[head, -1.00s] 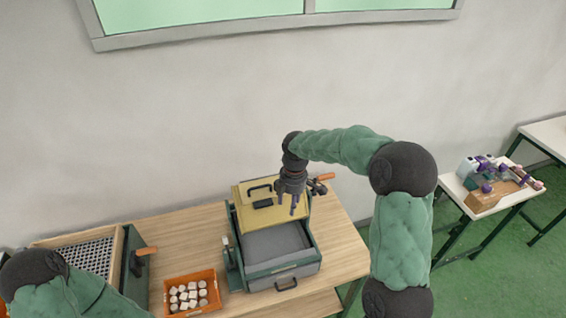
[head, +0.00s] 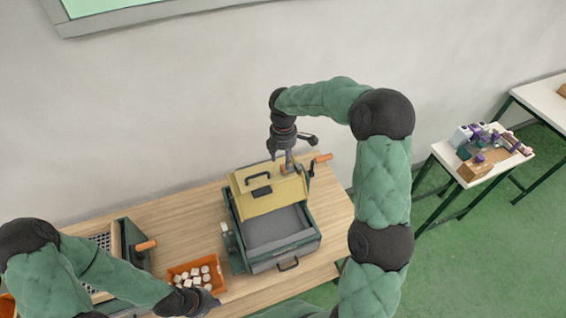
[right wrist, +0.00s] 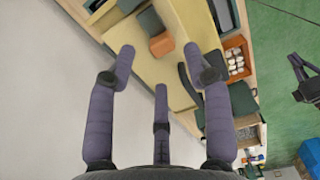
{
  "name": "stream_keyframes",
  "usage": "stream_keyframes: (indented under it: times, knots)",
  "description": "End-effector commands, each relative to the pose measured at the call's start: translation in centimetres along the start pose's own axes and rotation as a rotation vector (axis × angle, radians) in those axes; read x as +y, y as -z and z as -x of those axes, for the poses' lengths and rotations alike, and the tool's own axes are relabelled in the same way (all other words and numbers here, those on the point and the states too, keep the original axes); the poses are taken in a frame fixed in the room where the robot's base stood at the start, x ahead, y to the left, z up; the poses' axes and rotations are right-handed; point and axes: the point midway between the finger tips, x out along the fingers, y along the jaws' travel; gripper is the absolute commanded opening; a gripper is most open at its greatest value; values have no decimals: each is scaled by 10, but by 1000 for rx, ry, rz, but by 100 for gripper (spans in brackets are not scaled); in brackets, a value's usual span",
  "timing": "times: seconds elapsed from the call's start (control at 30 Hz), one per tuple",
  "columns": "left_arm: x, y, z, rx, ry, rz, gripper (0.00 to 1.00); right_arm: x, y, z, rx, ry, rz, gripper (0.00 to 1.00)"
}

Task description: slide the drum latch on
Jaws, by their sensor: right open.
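The machine is a green box (head: 240,246) with a yellow lid (head: 243,206) at its back and an open grey bed in front. The lid carries a dark handle (head: 261,192). An orange grip (head: 320,158) sticks out at the back right. I cannot pick out the drum latch with certainty. My right gripper (head: 287,160) is open and empty, pointing down over the lid's back edge near the orange grip. Its spread purple fingers (right wrist: 160,75) show in the right wrist view. My left gripper (head: 203,303) hovers by the orange bin; its fingers are unclear.
The orange bin (head: 172,275) holds several white pieces, left of the machine. A second green unit with an orange grip (head: 146,245) stands further left. The wooden table (head: 190,220) is bare between them. A side table (head: 440,155) at the right holds purple parts.

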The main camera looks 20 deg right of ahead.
Motion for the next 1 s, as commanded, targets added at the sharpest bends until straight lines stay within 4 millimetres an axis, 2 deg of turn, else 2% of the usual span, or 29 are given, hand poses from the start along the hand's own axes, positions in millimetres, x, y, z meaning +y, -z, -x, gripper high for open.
stream_keyframes:
  times: [0.1,0.3,0.67,0.77,0.8,0.87,1.0]
  knots:
    - [1,0,4,0,0,0,0,-1,0,-18,0,4,0,51]
    - [2,-1,6,-1,0,0,0,0,0,-37,0,1,0,51]
    - [2,0,7,0,0,0,0,0,0,-41,0,-1,-1,51]
    - [2,0,7,-1,0,0,0,0,0,-41,0,-1,-1,26]
    - [2,-1,7,-1,0,0,0,0,0,-41,0,-1,-1,14]
    - [2,-1,7,-1,0,0,0,0,0,-41,0,-1,-1,0]
    - [2,-1,7,-1,0,0,0,0,0,-41,1,-2,-1,0]
